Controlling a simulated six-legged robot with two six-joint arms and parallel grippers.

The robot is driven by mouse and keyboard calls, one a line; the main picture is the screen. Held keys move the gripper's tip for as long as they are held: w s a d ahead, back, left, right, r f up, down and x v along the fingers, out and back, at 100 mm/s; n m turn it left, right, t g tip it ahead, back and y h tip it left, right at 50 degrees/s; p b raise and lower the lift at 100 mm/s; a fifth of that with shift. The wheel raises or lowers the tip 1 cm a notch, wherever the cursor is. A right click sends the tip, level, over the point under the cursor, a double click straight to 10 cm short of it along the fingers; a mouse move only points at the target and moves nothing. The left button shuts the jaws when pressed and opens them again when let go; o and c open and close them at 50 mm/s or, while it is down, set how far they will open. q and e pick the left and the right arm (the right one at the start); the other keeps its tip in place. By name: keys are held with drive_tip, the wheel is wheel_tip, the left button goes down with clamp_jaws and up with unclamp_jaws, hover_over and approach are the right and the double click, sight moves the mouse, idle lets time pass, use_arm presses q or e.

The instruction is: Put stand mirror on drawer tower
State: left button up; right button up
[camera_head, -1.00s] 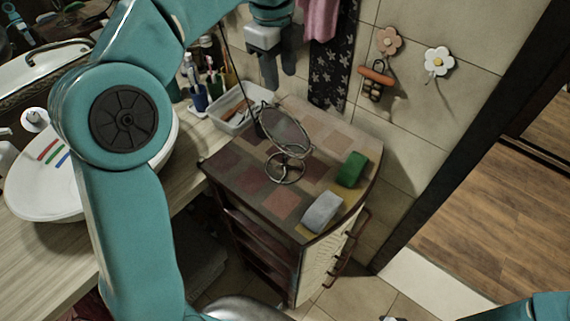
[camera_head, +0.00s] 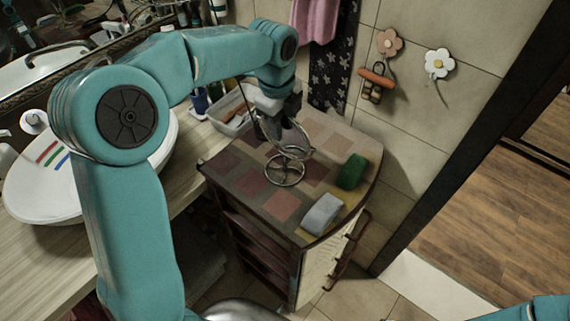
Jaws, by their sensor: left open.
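The stand mirror (camera_head: 285,170) stands upright on the tiled top of the drawer tower (camera_head: 236,166). Its round wire base shows clearly, and its tilted oval frame rises behind. My left gripper (camera_head: 276,117) is open at the upper part of the mirror, pointing down, and partly hides the frame. I cannot tell whether its fingers touch the mirror. Only a piece of my right arm shows at the lower right corner; its gripper is out of view.
A green sponge (camera_head: 352,171) and a grey-white block (camera_head: 321,214) lie on the tower's right side. A white tray (camera_head: 229,116) and a sink (camera_head: 40,190) are on the counter at left. The tiled wall is close behind the tower.

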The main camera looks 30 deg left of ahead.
use_arm(q)
clamp_jaws()
idle(1.4)
